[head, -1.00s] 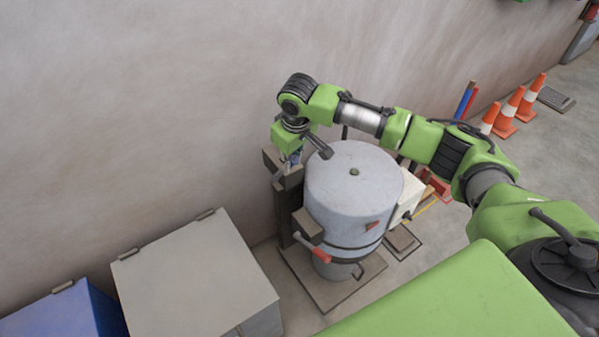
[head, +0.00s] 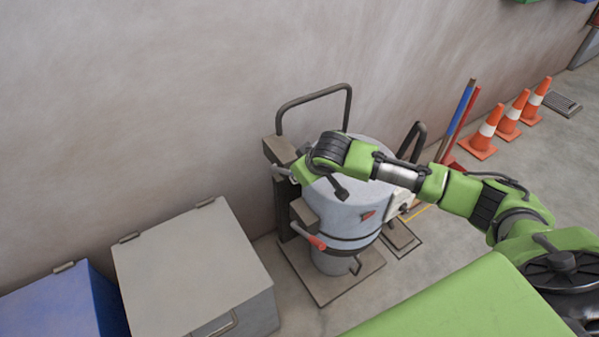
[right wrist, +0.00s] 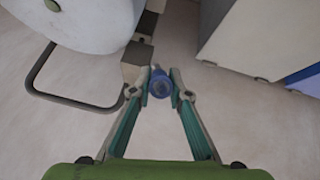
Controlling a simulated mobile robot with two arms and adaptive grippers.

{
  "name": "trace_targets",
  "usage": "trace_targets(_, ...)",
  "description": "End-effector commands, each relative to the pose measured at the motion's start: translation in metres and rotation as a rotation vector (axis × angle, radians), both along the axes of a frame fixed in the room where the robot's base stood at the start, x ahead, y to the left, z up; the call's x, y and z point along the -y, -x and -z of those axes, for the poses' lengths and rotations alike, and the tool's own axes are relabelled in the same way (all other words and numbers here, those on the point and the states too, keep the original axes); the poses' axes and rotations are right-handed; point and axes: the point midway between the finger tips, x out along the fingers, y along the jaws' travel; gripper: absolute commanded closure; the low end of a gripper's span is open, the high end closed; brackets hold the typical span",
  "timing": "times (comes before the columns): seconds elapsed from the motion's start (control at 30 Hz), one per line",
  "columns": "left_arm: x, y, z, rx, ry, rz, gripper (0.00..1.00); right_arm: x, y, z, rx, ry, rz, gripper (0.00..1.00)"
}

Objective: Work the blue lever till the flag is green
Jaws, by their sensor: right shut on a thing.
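The pellet bagger is a pale grey drum (head: 345,205) on a base plate, with a dark post at its left. A small red flag (head: 368,215) shows on the drum's side. A lever with a red grip (head: 317,243) sticks out lower on the post. My right gripper (head: 284,172) is at the upper part of the post, its fingers small there. In the right wrist view my right gripper (right wrist: 160,92) is shut on the blue lever (right wrist: 160,82), whose round blue end shows between the fingertips. The blue lever is hidden in the head view. My left gripper is not in view.
A bent dark bar (head: 315,95) rises behind the drum. A grey bin (head: 190,265) and a blue bin (head: 62,305) stand along the wall at left. Several orange cones (head: 482,138) and a blue pole (head: 460,115) stand at right.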

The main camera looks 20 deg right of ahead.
Motion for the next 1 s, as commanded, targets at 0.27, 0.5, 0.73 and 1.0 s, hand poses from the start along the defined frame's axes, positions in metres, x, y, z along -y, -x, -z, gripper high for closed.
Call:
trace_targets(0.27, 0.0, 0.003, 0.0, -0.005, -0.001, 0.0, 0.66, 0.001, -0.001, -0.001, 0.002, 0.002, 0.001, 0.67)
trace_targets(0.5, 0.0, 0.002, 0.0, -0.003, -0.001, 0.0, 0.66, 0.001, -0.001, -0.001, 0.002, 0.001, 0.001, 0.66)
trace_targets(0.73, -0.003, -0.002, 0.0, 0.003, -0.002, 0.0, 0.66, 0.001, 0.004, -0.008, 0.0, 0.001, 0.0, 0.66)
trace_targets(1.0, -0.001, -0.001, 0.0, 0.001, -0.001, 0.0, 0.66, 0.002, 0.032, -0.051, 0.004, 0.002, -0.001, 0.66)
